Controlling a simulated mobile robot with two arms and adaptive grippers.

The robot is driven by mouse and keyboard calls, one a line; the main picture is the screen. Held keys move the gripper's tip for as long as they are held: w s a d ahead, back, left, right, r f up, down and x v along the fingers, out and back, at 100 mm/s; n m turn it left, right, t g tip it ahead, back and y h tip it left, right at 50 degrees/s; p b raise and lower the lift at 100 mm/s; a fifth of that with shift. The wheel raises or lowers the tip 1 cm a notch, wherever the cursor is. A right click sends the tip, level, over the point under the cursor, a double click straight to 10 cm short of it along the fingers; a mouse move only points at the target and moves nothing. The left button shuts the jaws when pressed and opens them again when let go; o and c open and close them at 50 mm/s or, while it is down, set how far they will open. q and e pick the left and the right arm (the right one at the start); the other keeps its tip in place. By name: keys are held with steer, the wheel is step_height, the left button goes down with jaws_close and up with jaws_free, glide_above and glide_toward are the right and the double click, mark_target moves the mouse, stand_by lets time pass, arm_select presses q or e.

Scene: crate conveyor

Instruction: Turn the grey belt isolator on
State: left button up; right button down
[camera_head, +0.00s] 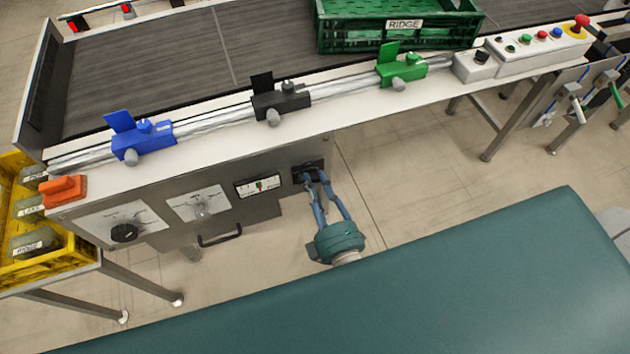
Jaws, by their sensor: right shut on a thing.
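The belt isolator (315,165) shows as a small dark plate near the right end of the conveyor's front panel. My right gripper (310,180) reaches up to it from below, its blue-grey fingers shut at the plate on what appears to be the isolator's lever. The fingertips hide most of the lever, so its colour and whether it stands on or off cannot be told. My left gripper is not in view.
Left of the isolator are a gauge (261,186), a dial plate (180,205), a black knob (124,233) and a black handle (220,236). Blue (150,138), black (285,100) and green (405,70) clamps line the rail above. A green crate (340,35) sits on the belt.

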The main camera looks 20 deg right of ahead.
steer(key=m+p, duration=0.1)
steer(key=m, duration=0.2)
steer(key=shift+m, duration=0.4)
steer(key=m+p, duration=0.1)
steer(key=m, duration=0.2)
steer(key=shift+f+m, duration=0.1)
steer(key=shift+m, duration=0.2)
steer(key=m, duration=0.3)
steer(key=shift+d+f+m, duration=0.1)
steer(key=shift+m, duration=0.2)
steer(key=shift+f+m, duration=0.1)
steer(key=shift+m, duration=1.6)
steer(key=c, duration=1.5)
jaws_free()
steer(key=shift+o, duration=0.2)
